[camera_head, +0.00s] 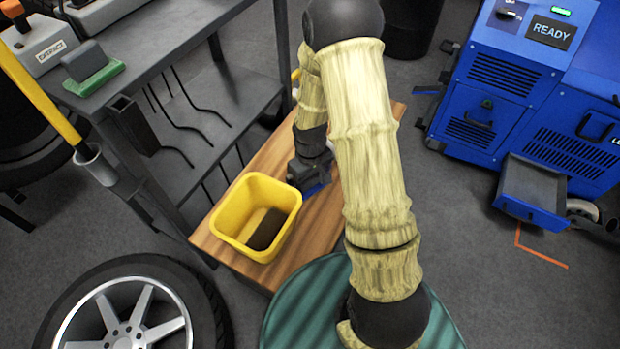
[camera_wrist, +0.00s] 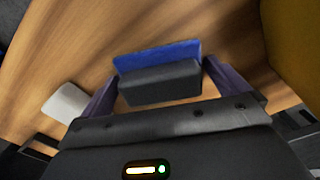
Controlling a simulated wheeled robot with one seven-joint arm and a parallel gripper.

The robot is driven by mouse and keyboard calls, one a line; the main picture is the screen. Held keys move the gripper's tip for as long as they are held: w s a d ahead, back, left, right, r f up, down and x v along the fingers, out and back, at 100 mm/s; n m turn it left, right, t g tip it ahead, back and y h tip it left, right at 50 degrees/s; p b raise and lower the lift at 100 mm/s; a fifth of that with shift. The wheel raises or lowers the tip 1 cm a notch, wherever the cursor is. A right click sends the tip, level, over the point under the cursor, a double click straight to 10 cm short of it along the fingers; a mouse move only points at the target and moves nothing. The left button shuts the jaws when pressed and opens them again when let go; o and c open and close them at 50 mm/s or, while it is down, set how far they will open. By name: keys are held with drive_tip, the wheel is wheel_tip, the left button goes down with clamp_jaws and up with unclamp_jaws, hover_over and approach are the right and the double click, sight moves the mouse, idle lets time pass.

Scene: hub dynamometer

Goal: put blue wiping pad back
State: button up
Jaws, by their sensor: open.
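The blue wiping pad (camera_wrist: 158,54) has a blue base and a dark grey block (camera_wrist: 160,84) on top. It is on the wooden bench surface in the wrist view. In the head view only a bit of its blue (camera_head: 318,187) shows beside my gripper (camera_head: 312,178). My gripper (camera_wrist: 160,74) is open, with one finger on each side of the grey block. I cannot tell whether the fingers touch it.
A yellow bucket (camera_head: 230,207) stands on the wooden bench (camera_head: 318,232), close to my gripper. A grey cart (camera_head: 165,35) at the left carries a green pad with a grey block (camera_head: 92,66). A wheel (camera_head: 135,315) lies front left. A blue machine (camera_head: 540,80) stands at the right.

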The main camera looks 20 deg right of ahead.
wheel_tip(320, 180, up, 12)
drive_tip(key=p, duration=0.5)
drive_tip(key=shift+r+p, duration=0.15)
drive_tip(key=shift+p, duration=0.15)
drive_tip(key=s+r+m+t, duration=0.2)
drive_tip(key=s+r+m, duration=0.2)
drive_tip(key=s+r, duration=0.7)
drive_tip(key=shift+r+m+t, duration=0.3)
drive_tip(key=shift+r, duration=0.35)
drive_tip(key=shift+s, duration=0.1)
